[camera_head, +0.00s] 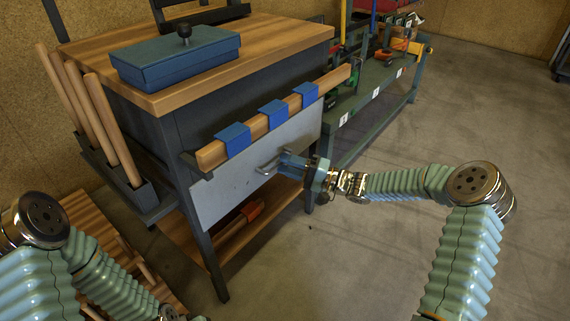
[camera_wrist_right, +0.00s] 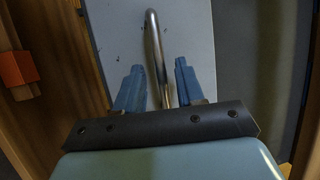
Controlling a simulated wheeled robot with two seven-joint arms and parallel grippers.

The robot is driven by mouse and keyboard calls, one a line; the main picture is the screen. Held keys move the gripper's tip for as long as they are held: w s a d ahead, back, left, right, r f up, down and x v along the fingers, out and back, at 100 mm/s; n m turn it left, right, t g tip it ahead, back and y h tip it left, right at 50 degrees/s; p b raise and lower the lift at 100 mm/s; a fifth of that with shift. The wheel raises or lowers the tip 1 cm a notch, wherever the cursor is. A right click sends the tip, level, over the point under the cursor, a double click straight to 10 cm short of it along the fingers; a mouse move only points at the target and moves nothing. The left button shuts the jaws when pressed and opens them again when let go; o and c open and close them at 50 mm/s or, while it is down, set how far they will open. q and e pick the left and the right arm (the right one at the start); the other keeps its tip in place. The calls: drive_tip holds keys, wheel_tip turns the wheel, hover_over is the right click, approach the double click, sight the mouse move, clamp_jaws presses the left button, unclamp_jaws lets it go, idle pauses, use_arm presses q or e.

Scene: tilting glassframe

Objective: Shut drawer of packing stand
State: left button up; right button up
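The packing stand has a wooden top (camera_head: 285,42) and dark legs. Its light grey drawer front (camera_head: 225,192) faces the right side of the head view; I cannot tell how far out it stands. A metal bar handle (camera_head: 267,166) is on the drawer front. My right gripper (camera_head: 284,162) is at the handle. In the right wrist view, the gripper's two blue fingers (camera_wrist_right: 158,85) are apart, with the handle (camera_wrist_right: 153,40) running between them; a gap shows on each side. My left arm is at the lower left, its gripper out of the frame.
A wooden bar (camera_head: 260,125) with blue clips runs above the drawer front. A blue box (camera_head: 178,58) sits on the stand's top. Wooden poles (camera_head: 112,130) stand at the left. A green shelf bench (camera_head: 375,95) stands behind. The floor at right is clear.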

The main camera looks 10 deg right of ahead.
drive_tip(key=v, duration=1.2)
drive_tip(key=shift+s+d, duration=0.2)
drive_tip(key=shift+d, duration=0.05)
drive_tip(key=shift+f, duration=0.15)
drive_tip(key=s+a+f+g+h+p, duration=0.55)
drive_tip(key=s+a+f+g, duration=0.35)
drive_tip(key=s+a+f, duration=0.5)
drive_tip(key=s+a+f+n+h+p, duration=0.1)
drive_tip(key=s+f+n+h+p, duration=0.2)
drive_tip(key=s+h, duration=0.4)
drive_tip(key=s+f, duration=0.1)
drive_tip(key=s, duration=0.2)
drive_tip(key=shift+s+a+f+h, duration=0.25)
drive_tip(key=shift+s+f+h, duration=0.05)
drive_tip(key=shift+s+h, duration=0.05)
